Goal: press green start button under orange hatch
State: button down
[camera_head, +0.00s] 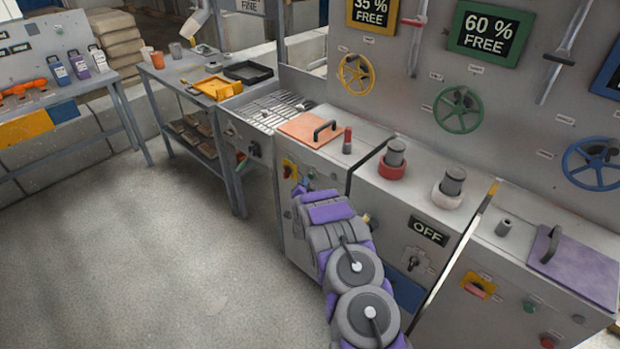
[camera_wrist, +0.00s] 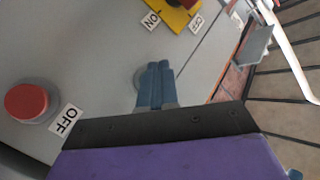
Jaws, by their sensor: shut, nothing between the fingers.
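The orange hatch (camera_head: 312,127) with a dark handle lies shut on top of a grey cabinet in the head view. My gripper (camera_head: 306,183) is at the front face of that cabinet, below the hatch. In the wrist view my gripper (camera_wrist: 157,68) is shut and empty, its fingertips close to the grey panel. A round grey collar (camera_wrist: 138,80) shows partly behind the fingers. No green shows there; the fingers hide the collar's middle. Whether they touch it, I cannot tell. A red button (camera_wrist: 26,102) with an OFF label sits to the left.
A yellow-backed switch (camera_head: 289,168) is just left of my gripper; its yellow plate (camera_wrist: 178,14) also shows in the wrist view. A neighbouring cabinet with a purple hatch (camera_head: 580,267) has a green button (camera_head: 530,306). Open floor lies left.

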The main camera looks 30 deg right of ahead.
jog(key=shift+d, duration=0.25)
jog(key=shift+w+d+r, duration=0.1)
jog(key=shift+w+d, duration=0.1)
jog(key=shift+d, duration=0.25)
dwell(0.7)
jog(key=shift+a, duration=0.2)
jog(key=shift+s+a+p, duration=0.35)
jog(key=shift+a+p, duration=0.05)
jog(key=shift+a, duration=0.25)
jog(key=shift+s+a+p, duration=0.25)
jog(key=shift+a, duration=0.55)
jog(key=shift+s+a+p, duration=0.25)
jog(key=shift+s+a, duration=0.05)
jog(key=shift+a, duration=0.5)
jog(key=shift+s+a+p, duration=0.25)
jog(key=shift+a, duration=0.55)
